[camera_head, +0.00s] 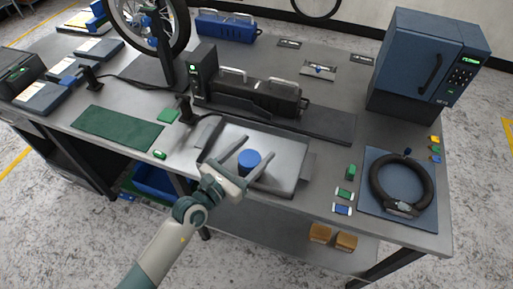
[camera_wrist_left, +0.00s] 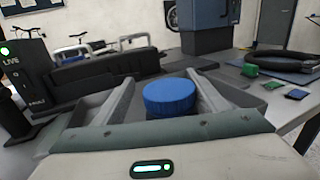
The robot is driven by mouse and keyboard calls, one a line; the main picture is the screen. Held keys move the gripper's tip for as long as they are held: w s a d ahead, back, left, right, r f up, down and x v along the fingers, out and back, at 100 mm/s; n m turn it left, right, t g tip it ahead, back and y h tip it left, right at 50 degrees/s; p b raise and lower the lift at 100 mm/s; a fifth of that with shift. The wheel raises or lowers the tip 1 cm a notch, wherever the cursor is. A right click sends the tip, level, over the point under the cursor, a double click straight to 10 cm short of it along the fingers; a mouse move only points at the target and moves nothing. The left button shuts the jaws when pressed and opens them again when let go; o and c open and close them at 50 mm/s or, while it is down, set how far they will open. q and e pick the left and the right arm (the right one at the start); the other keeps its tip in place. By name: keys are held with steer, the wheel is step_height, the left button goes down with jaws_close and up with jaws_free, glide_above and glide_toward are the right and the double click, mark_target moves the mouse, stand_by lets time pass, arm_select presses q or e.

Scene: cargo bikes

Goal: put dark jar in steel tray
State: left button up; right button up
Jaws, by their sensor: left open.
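A round blue-topped jar (camera_head: 249,161) stands upright within the outline of the steel tray (camera_head: 290,150). Only its blue top and a little of its side show, so its body colour is hidden. My left gripper (camera_head: 242,142) is open, with one finger on each side of the jar. In the left wrist view the blue top (camera_wrist_left: 170,97) sits between the two spread fingers, with gaps visible beside it. The gripper partly hides the tray's near left part. My right gripper is not in view.
A black battery case (camera_head: 250,97) lies behind the tray. A blue oven-like box (camera_head: 425,65) stands at the back right. A dark ring (camera_head: 402,182) lies on a blue mat at the right. A green mat (camera_head: 117,127) lies at the left.

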mark_target(240, 165)
arm_select(q)
steer(key=b+v, duration=0.2)
steer(key=v, duration=0.6)
steer(key=shift+s+a+f, duration=0.1)
steer(key=shift+s+a, duration=0.15)
steer(key=shift+s, duration=0.05)
steer(key=shift+s+a, duration=0.4)
steer(key=shift+s, duration=0.2)
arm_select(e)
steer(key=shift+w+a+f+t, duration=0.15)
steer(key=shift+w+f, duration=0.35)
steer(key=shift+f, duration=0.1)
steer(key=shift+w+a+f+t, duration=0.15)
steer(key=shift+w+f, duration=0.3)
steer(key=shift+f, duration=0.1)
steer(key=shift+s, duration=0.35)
